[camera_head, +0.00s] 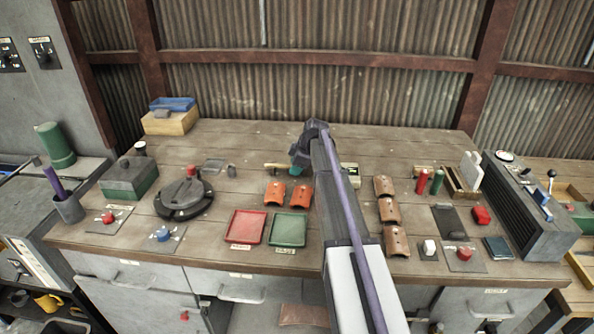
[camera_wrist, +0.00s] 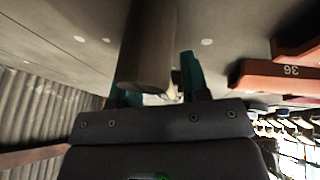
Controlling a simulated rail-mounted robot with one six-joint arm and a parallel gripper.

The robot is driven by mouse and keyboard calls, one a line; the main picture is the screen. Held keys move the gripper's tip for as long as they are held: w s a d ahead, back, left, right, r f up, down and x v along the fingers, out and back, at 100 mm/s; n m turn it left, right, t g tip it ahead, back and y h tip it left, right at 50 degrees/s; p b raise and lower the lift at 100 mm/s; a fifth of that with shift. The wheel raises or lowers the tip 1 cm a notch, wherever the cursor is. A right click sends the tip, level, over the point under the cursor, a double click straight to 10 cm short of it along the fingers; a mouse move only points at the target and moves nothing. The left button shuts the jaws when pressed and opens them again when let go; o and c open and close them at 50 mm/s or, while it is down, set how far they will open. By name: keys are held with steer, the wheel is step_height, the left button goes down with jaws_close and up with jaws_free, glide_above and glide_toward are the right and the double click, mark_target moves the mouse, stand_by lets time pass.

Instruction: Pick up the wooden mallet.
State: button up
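A short light wooden handle (camera_head: 277,166) lies on the bench at my gripper's left side in the head view; it appears to be part of the wooden mallet. The rest of it is hidden behind my gripper and arm. My gripper (camera_head: 300,158) is low over the bench, with teal fingers. In the wrist view the fingertips of my gripper (camera_wrist: 160,84) stand apart. A thick shaded grey-brown cylinder (camera_wrist: 148,45) reaches down between them, seemingly the mallet's head, though I cannot be sure. I see no clear grip on it.
Curved orange-brown tiles (camera_head: 300,196) lie left of my arm, and more brown tiles (camera_head: 389,212) lie right of it. A red tray (camera_head: 245,227) and a green tray (camera_head: 288,230) are in front. A round dark turntable (camera_head: 183,198) stands left.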

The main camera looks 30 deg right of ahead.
jaws_close()
